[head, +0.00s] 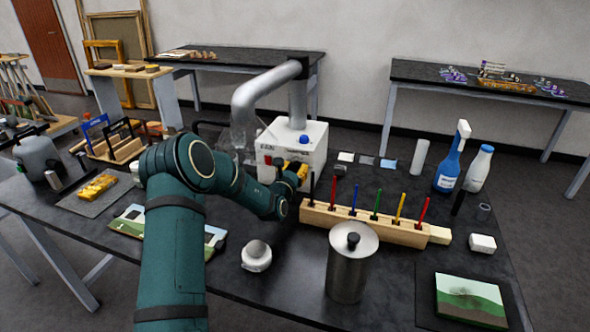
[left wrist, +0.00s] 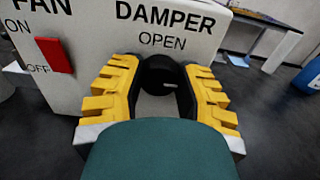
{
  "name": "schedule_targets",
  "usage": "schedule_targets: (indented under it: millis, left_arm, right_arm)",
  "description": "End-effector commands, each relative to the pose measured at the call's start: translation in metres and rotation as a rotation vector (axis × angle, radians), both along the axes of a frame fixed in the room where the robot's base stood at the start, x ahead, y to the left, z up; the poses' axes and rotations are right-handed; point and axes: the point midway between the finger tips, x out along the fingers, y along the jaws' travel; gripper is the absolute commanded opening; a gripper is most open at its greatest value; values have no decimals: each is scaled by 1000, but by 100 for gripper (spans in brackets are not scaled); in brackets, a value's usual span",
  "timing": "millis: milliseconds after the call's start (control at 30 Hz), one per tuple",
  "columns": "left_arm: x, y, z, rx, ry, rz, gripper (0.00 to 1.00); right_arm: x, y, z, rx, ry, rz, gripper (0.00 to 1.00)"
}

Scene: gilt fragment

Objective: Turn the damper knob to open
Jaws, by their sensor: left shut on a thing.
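The white extractor box (head: 312,140) stands at the middle of the dark table. In the left wrist view its front (left wrist: 95,35) reads DAMPER with OPEN below it. The black damper knob (left wrist: 160,72) sits under the word OPEN, with a small pale mark near its lower side. My left gripper (head: 300,169) reaches the box front. In the left wrist view its yellow fingers (left wrist: 160,85) are shut on the knob, one on each side. My right gripper is not in view.
A red FAN switch (left wrist: 55,55) is left of the knob. A grey duct arm (head: 265,88) rises from the box. A wooden rack (head: 365,227) with coloured tools lies to the right, and a steel canister (head: 347,275) stands in front of it.

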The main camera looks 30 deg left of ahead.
Motion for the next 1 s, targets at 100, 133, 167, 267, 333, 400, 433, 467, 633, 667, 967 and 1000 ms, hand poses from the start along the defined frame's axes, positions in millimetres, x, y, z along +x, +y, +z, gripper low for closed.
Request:
schedule_targets:
  millis: [100, 133, 167, 267, 333, 400, 433, 467, 633, 667, 967, 1000]
  left_arm:
    - [0, 0, 1, -23, -8, 0, 0]
    - [0, 0, 1, -33, -10, 1, 0]
    - [0, 0, 1, -43, -12, 1, 0]
    - [0, 1, 2, -92, -24, 2, 0]
    - [0, 2, 2, -137, -35, 2, 0]
    - [0, 2, 3, -190, -48, 2, 0]
    - [0, 1, 3, -214, -53, 2, 0]
    - [0, 2, 3, -242, -60, 2, 0]
    - [0, 2, 3, -396, -97, 1, 0]
    - [0, 2, 3, -424, -104, 1, 0]
    - [0, 3, 3, -703, -172, 1, 0]
    - [0, 4, 2, -740, -181, 2, 0]
  right_arm:
    - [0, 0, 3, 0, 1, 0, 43]
    - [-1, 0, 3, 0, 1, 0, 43]
    - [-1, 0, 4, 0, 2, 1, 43]
    - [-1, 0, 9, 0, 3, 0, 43]
    - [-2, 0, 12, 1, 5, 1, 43]
    - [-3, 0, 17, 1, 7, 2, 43]
    - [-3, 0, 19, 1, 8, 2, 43]
    - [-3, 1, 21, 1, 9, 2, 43]
    - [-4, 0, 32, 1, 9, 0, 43]
    - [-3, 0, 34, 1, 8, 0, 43]
    - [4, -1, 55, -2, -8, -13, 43]
    - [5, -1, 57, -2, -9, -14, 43]
